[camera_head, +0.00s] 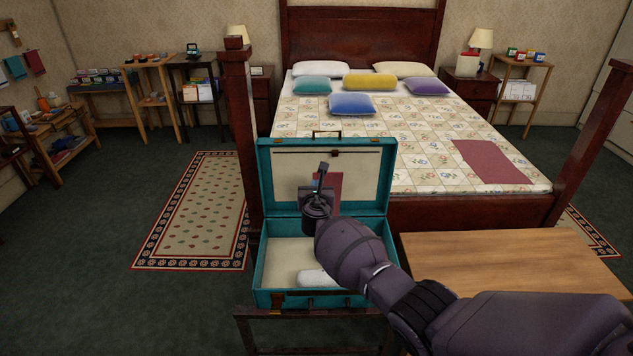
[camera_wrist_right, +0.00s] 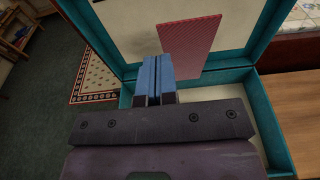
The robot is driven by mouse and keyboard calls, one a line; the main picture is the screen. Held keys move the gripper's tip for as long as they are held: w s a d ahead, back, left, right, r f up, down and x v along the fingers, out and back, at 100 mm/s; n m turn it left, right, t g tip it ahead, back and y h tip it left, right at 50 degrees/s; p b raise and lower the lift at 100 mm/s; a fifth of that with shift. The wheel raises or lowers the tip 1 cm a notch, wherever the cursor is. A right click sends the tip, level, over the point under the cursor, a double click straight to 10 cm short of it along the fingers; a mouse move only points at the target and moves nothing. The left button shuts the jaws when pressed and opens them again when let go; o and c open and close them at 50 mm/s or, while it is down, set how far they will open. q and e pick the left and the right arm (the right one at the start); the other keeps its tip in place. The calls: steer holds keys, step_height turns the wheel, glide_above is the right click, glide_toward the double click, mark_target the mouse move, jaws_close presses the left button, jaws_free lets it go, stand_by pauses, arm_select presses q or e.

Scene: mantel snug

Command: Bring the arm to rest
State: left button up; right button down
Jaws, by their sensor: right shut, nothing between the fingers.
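My right arm reaches in from the lower right, and my right gripper (camera_head: 322,172) is over the open teal suitcase (camera_head: 264,260), in front of its raised lid. In the wrist view its blue fingers (camera_wrist_right: 160,75) are together with nothing between them. A flat red piece (camera_head: 329,188) shows upright behind the gripper, against the lid in the picture; it also shows in the wrist view (camera_wrist_right: 203,48), apart from the fingers. I cannot tell what it rests on. A white rounded item (camera_head: 314,278) lies in the suitcase, partly hidden by my arm. My left gripper is not in view.
The suitcase sits on a low stand (camera_head: 262,316). A wooden tabletop (camera_head: 520,262) is to its right, partly under my arm. The bed (camera_head: 425,165) with its posts stands behind. Open carpet and a patterned rug (camera_head: 197,215) lie to the left.

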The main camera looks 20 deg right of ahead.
steer(key=s+a+r+m+t+y+p, duration=0.1)
steer(key=s+a+r+m+y, duration=0.2)
steer(key=m, duration=0.5)
steer(key=s+a+r+m+y+p, duration=0.1)
steer(key=s+a+r+m, duration=0.15)
steer(key=r+m, duration=0.4)
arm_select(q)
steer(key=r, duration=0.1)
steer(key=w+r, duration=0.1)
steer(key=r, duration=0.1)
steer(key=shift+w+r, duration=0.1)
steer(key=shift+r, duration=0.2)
arm_select(e)
steer(key=s+d+f+m+g, duration=0.1)
steer(key=s+d+f+m, duration=0.2)
steer(key=s, duration=1.1)
steer(key=s+d+f+m+g, duration=0.2)
steer(key=s+d+f+m, duration=0.2)
steer(key=s+f+m, duration=0.4)
steer(key=s+d+f+m+g, duration=0.1)
steer(key=s+d+f+m, duration=0.3)
steer(key=s, duration=1.6)
step_height(320, 180, down, 4)
steer(key=shift+f+m+g, duration=0.25)
steer(key=shift+m+g, duration=0.15)
steer(key=shift+m, duration=0.75)
